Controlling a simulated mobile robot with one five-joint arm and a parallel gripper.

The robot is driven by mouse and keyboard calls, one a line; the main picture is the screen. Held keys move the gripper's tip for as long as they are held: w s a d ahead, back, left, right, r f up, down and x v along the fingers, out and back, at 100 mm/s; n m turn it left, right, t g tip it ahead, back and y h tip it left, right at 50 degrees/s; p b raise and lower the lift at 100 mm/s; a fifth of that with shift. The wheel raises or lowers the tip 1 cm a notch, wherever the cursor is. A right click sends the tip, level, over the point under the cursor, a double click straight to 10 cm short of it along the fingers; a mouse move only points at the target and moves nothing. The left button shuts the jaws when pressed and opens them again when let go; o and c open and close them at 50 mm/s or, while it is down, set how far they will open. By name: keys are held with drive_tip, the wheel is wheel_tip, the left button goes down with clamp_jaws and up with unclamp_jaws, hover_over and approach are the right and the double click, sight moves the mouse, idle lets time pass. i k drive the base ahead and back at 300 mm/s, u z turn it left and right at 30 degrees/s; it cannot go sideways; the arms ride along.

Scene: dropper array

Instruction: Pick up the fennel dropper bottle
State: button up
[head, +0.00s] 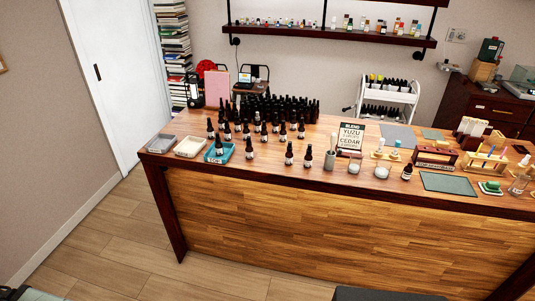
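Several dark dropper bottles with pale labels stand upright on the wooden counter (330,220). A loose group stands at the front left, with one bottle (249,148) near its middle. Two more stand further right, one bottle (289,154) and another (308,157). One bottle (219,145) stands in the blue tray (212,157). A lone dark bottle (407,172) stands at the right. The labels are too small to read, so I cannot tell which bottle is fennel. My gripper is not in view.
A dense block of dark bottles (280,108) stands behind the loose group. A grey cup (329,162), white jars (353,167), a sign (350,137) and wooden racks (485,164) stand along the counter's right part. The floor (120,240) at the front left is clear.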

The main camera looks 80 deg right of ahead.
sight(308, 158)
drive_tip(key=u, duration=0.1)
drive_tip(key=i, duration=0.45)
drive_tip(key=z, duration=2)
